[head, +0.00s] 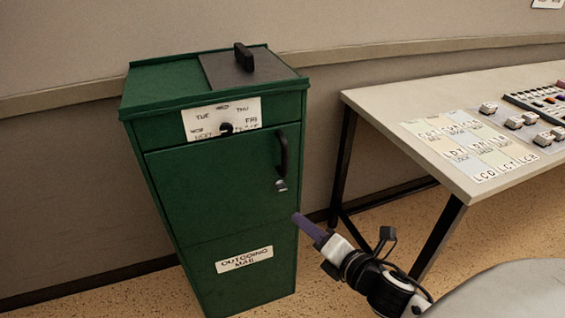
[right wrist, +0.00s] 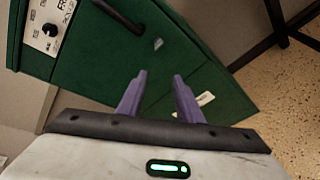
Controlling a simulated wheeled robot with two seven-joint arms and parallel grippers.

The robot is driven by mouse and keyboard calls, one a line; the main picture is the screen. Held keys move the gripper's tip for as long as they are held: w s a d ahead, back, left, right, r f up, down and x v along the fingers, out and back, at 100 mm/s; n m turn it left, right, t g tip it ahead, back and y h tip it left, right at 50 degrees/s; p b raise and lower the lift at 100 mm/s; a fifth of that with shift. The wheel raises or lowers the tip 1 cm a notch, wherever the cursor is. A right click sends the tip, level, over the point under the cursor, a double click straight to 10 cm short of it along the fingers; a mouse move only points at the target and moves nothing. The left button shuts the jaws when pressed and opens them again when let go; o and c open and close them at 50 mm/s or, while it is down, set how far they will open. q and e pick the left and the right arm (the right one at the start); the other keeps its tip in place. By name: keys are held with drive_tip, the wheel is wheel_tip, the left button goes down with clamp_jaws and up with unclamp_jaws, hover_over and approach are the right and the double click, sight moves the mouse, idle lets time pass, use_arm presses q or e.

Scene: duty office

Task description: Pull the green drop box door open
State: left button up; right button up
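The green drop box (head: 212,222) stands against the wall, left of centre in the head view. Its door (head: 215,185) looks shut, with a black handle (head: 282,157) upright near the right edge and a small metal latch (head: 281,185) below it. My right gripper (head: 298,217) is in front of the box's right edge, below the handle and apart from it. In the right wrist view its purple fingers (right wrist: 158,75) are spread and empty, pointing at the green front; the handle (right wrist: 120,14) shows beyond them, at the top. My left gripper is not in view.
A table (head: 385,102) with label cards and small devices stands at the right, its dark legs near the box. A dial with day labels (head: 222,119) is above the door. A grey lid with a black grip (head: 243,57) is on top. Speckled floor lies clear between box and table.

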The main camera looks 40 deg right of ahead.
sight(287, 156)
drive_tip(key=w+d+r+n+t+b, duration=0.1)
drive_tip(key=w+r+n+t, duration=0.1)
drive_tip(key=r+n, duration=0.35)
drive_tip(key=w+d+r+n+t, duration=0.1)
drive_tip(key=w+d+r+n, duration=0.1)
drive_tip(key=r+n, duration=0.4)
drive_tip(key=shift+n, duration=0.25)
drive_tip(key=w, duration=1)
drive_tip(key=shift+d+f, duration=0.1)
drive_tip(key=shift+f, duration=0.3)
clamp_jaws()
